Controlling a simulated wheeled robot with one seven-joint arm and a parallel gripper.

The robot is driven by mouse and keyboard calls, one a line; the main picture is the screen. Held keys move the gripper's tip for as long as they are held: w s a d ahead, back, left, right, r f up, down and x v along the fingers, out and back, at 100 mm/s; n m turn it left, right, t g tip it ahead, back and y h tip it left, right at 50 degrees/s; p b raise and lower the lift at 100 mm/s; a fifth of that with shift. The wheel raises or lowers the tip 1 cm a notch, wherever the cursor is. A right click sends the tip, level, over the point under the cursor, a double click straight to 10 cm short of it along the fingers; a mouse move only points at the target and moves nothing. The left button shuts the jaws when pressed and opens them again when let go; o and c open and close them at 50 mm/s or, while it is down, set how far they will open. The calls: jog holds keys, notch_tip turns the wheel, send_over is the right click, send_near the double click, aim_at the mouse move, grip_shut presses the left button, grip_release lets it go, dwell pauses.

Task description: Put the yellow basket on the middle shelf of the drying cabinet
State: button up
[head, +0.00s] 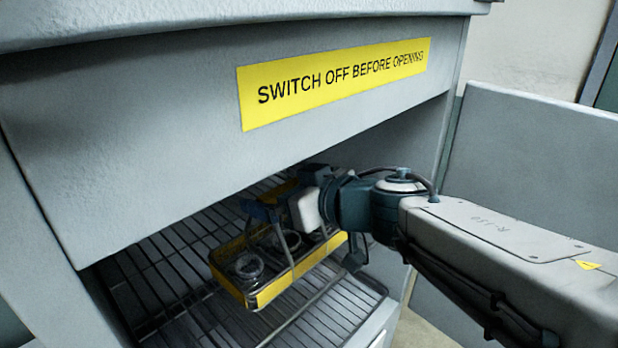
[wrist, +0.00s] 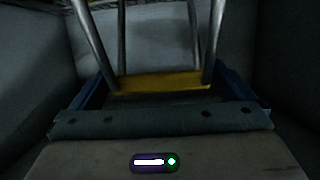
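The yellow basket (head: 262,290) is inside the open cabinet (head: 150,130) in the head view, over a wire rack (head: 325,318). It holds dark ring-shaped parts (head: 247,266). Its metal handle rods rise to my gripper (head: 285,207). In the wrist view, my gripper's blue fingers (wrist: 160,92) stand at the two ends of a yellow bar (wrist: 165,81) with rods running from it; they look shut on this handle. The basket is close above or on the rack; contact cannot be told. Which shelf level this is cannot be told either.
The cabinet's front panel with a yellow warning label (head: 335,82) hangs low over my arm. The cabinet's right side wall (head: 432,190) is close to my wrist. Bare rack shows left of the basket and in front of it. A grey panel (head: 540,160) stands at the right.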

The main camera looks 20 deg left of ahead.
jog(key=shift+r, duration=0.15)
jog(key=shift+d+r, duration=0.15)
jog(key=shift+d, duration=0.05)
jog(key=p+v, duration=0.1)
jog(key=v, duration=1.1)
jog(key=w+d+r+m+t+h, duration=0.2)
jog(key=w+d+m+t, duration=0.2)
jog(key=w+d+t, duration=0.15)
jog(key=w+d+f+m+t+h, duration=0.35)
jog(key=d+m+h, duration=0.25)
jog(key=d+h, duration=0.4)
jog(key=s+d+f+m+g+h, duration=0.3)
jog(key=s+d+f+g, duration=0.25)
jog(key=d+f, duration=0.35)
jog(key=s+a+f+g+y, duration=0.2)
jog(key=s+a+f+g, duration=0.1)
jog(key=s+f+g, duration=0.3)
jog(key=shift+s+f, duration=0.75)
jog(key=shift+s, duration=0.05)
